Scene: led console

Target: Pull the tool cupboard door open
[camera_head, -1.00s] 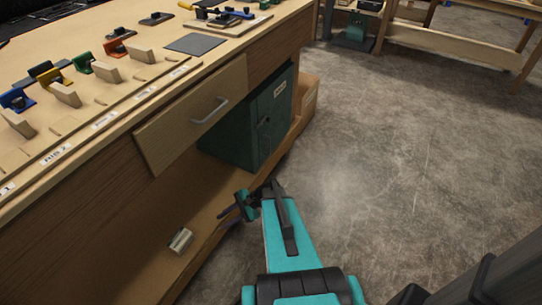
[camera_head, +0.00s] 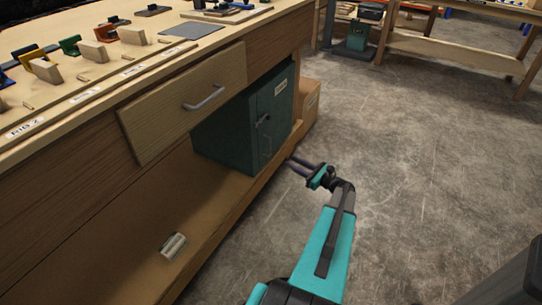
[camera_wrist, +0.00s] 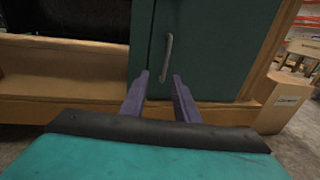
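The tool cupboard (camera_head: 230,140) is a dark green box on the low shelf under the workbench. Its door (camera_head: 275,115) faces right in the head view and looks shut, with a small label and a grey handle (camera_head: 263,120). In the wrist view the door (camera_wrist: 215,50) fills the upper middle, with the vertical handle (camera_wrist: 166,58) just above and between my fingertips. My gripper (camera_head: 302,167) is open and empty, in front of the cupboard and lower than the handle. It also shows in the wrist view (camera_wrist: 161,80), its two fingers apart and not visibly touching the handle.
A wooden drawer (camera_head: 185,105) with a metal handle sits above and left of the cupboard. A cardboard box (camera_head: 309,104) stands right behind the cupboard. The shelf edge (camera_head: 225,225) runs below it. A small block (camera_head: 173,246) lies on the shelf. The concrete floor (camera_head: 430,170) at right is clear.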

